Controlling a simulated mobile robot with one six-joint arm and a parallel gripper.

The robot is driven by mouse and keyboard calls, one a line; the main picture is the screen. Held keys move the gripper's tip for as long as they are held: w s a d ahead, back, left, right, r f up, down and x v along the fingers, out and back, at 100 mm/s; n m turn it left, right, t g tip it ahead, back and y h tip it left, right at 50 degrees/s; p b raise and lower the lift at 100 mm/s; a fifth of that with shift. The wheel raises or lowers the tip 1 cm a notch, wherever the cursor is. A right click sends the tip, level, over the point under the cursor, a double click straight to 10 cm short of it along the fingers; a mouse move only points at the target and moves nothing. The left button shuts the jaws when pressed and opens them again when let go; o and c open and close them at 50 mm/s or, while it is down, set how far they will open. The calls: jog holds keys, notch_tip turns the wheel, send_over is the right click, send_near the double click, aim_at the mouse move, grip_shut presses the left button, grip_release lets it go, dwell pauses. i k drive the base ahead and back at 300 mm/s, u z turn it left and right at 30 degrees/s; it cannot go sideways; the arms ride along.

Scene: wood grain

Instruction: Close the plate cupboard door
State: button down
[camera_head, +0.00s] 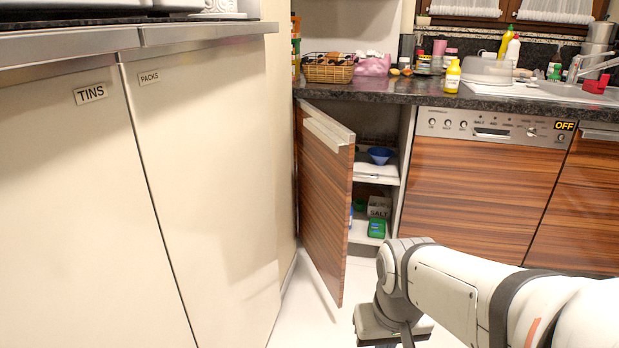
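A wood-grain cupboard door (325,205) stands ajar under the dark counter, swung out toward me, with a pale handle strip along its top edge. It appears to be the plate cupboard door, though no label shows on it. Behind it, the cupboard's white shelves (362,231) are partly visible; the door hides the left part of the inside. My gripper (390,334) is low at the bottom edge of the picture, right of the door and apart from it. Its fingertips are not clear, so its opening cannot be told.
A blue bowl (380,155), a salt box (379,206) and a green pack (377,228) sit inside the cupboard. Cream cupboards labelled TINS (91,93) and PACKS (149,77) line the left. A dishwasher (478,185) stands right. Pale floor (305,312) is clear by the door.

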aim_at(326, 148)
jog(key=z, duration=0.05)
jog(key=i, duration=1)
jog(key=u, duration=0.05)
